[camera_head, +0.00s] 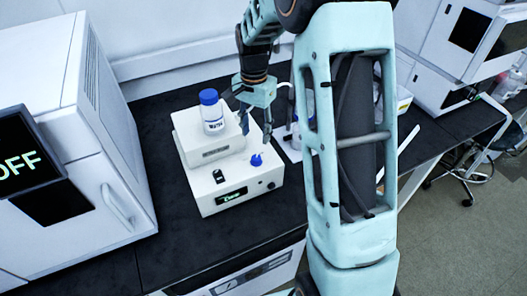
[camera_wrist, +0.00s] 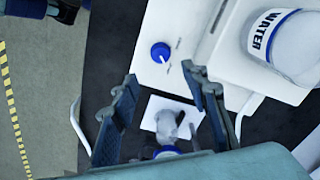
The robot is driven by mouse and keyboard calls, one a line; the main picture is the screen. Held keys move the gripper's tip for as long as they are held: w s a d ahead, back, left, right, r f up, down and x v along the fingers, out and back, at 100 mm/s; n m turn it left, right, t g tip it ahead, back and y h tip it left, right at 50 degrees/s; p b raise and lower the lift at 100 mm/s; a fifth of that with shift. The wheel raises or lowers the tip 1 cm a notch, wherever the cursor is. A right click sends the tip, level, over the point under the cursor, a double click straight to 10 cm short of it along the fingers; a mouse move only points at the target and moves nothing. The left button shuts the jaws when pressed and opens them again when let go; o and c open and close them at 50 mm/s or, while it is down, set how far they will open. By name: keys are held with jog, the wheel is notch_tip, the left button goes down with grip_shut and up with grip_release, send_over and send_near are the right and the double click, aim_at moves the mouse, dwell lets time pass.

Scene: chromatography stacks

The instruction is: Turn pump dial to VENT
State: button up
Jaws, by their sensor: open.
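The pump is a white box (camera_head: 240,187) on the black bench, with a blue dial (camera_head: 256,160) on its top near the right side. In the wrist view the blue dial (camera_wrist: 160,52) shows a white pointer mark; the small print around it is too small to read. My gripper (camera_head: 254,131) is open and empty, pointing down above and just behind the dial, apart from it. In the wrist view the dial lies just beyond the gap between the two open fingertips (camera_wrist: 159,74).
A bottle labelled WATER (camera_head: 212,112) with a blue cap stands on the pump's raised part, left of my gripper. A lit display (camera_head: 231,195) is on the pump's front. A large white instrument (camera_head: 60,140) reading OFF stands left. White paper (camera_wrist: 148,113) lies behind the pump.

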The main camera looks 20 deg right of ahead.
aim_at(256, 158)
notch_tip(256, 158, down, 10)
jog(key=shift+f+p, duration=0.25)
jog(key=shift+p, duration=0.35)
grip_shut()
